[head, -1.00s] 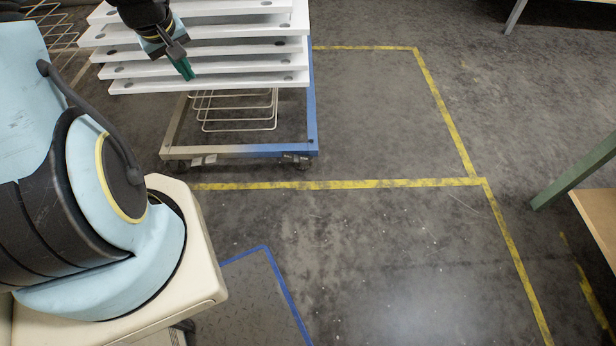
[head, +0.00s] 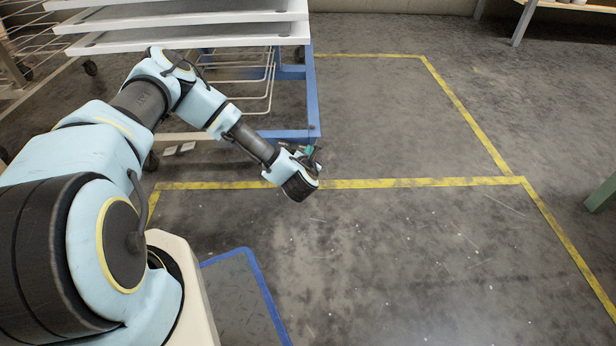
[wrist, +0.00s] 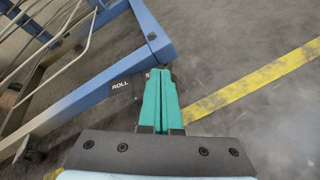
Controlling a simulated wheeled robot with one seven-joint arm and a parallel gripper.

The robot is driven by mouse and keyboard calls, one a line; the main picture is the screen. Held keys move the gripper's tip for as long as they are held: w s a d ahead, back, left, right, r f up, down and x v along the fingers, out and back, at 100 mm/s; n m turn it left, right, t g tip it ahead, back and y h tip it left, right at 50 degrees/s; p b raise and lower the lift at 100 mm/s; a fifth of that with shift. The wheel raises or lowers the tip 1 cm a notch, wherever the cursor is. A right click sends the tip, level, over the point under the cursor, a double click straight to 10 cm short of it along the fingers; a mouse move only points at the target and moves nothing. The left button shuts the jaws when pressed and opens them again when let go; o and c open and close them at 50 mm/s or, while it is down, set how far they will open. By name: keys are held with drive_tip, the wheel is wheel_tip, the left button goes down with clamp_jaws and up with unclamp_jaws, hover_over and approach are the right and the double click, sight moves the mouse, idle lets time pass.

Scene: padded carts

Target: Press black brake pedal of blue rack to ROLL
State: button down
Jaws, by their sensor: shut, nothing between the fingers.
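The blue rack (head: 313,95) stands upper left of centre in the head view, and its blue corner (wrist: 152,45) shows in the wrist view. A dark plate marked ROLL (wrist: 120,86) sits at the lower rail, with part of a second marking just left of my fingertips. The black brake pedal cannot be made out clearly; my gripper covers part of that corner. My gripper (head: 313,153) is low at the rack's front right corner. Its green fingers (wrist: 160,75) are shut and empty, their tips beside the marked plate; contact cannot be told.
White shelves (head: 190,30) fill the rack's upper part. Light-coloured pedals (head: 180,149) show at its front left. A blue-edged mat (head: 240,290) lies nearer me.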

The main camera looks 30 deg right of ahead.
sight(293, 147)
wheel_tip(293, 147, down, 9)
drive_tip(key=s+a+n+t+y+b, duration=0.1)
drive_tip(key=s+n+y+b, duration=0.1)
drive_tip(key=n, duration=0.3)
drive_tip(key=shift+s+a+n+t+y+b, duration=0.15)
drive_tip(key=shift+a+n+t+y+b, duration=0.2)
drive_tip(key=shift+b, duration=0.4)
drive_tip(key=shift+d+f, duration=0.1)
drive_tip(key=shift+d, duration=0.05)
drive_tip(key=b+x, duration=0.6)
drive_tip(key=x, duration=0.4)
drive_tip(key=shift+f, duration=0.15)
drive_tip(key=shift+s+d+r+b, duration=0.1)
drive_tip(key=shift+r+b, duration=0.1)
drive_tip(key=shift+r, duration=0.55)
drive_tip(key=shift+d+r+b, duration=0.15)
drive_tip(key=shift+r+b, duration=0.05)
drive_tip(key=shift+r, duration=0.5)
drive_tip(key=shift+s+d+r+b, duration=0.1)
drive_tip(key=shift+r+b, duration=0.1)
drive_tip(key=shift+r, duration=0.55)
